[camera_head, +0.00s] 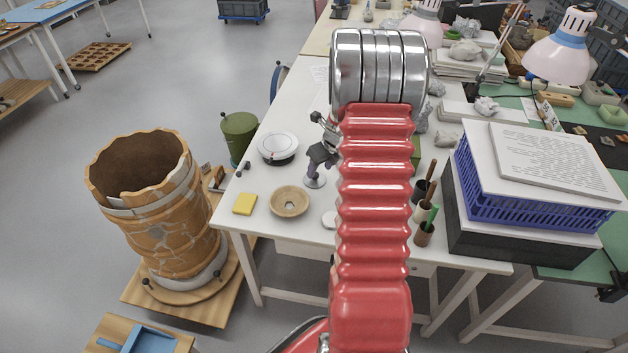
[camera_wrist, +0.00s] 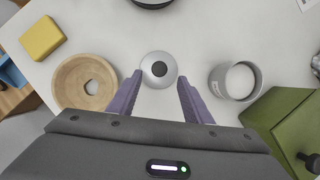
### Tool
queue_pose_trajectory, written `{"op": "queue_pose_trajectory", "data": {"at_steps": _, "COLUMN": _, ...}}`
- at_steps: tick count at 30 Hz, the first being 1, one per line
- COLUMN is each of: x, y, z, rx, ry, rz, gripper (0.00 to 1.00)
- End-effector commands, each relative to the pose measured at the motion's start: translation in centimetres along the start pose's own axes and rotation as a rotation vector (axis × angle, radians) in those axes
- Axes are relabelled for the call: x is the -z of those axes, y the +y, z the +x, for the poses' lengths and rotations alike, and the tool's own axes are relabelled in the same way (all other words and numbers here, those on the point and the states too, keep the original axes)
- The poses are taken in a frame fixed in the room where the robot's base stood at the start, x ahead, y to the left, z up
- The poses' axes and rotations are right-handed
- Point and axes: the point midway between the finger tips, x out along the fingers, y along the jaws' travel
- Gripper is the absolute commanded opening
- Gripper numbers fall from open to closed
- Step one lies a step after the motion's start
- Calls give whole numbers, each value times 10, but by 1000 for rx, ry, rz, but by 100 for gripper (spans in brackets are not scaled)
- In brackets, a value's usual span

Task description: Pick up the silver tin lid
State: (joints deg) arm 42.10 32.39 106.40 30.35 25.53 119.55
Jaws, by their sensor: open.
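The silver tin lid (camera_wrist: 159,82) is a small round disc with a dark knob in its middle, flat on the white table in the wrist view. In the head view, part of it (camera_head: 315,183) shows just under my gripper (camera_head: 318,165). My gripper's purple fingers (camera_wrist: 158,78) are open and empty, one on each side of the lid in the wrist view. Exact height above it is hard to tell. An open grey tin (camera_wrist: 217,82) stands to the right of the lid.
A wooden bowl (camera_head: 290,211) lies close left of the lid, with a yellow block (camera_head: 244,204) beyond it. A green box (camera_wrist: 283,122) stands at the right in the wrist view. A round white dish (camera_head: 278,146) sits farther back. Cups with tools (camera_head: 423,233) stand right of my arm.

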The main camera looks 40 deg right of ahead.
Motion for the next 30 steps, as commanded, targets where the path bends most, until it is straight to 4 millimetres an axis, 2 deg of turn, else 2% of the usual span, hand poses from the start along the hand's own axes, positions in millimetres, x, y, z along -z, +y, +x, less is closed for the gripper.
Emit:
{"op": "queue_pose_trajectory", "data": {"at_steps": 12, "x": -3, "y": 2, "z": 45, "rx": -1, "ry": 1, "rz": -1, "gripper": 45}}
{"op": "queue_pose_trajectory", "data": {"at_steps": 30, "x": -4, "y": 2, "z": 47, "rx": 0, "ry": 0, "rz": -1, "gripper": 45}}
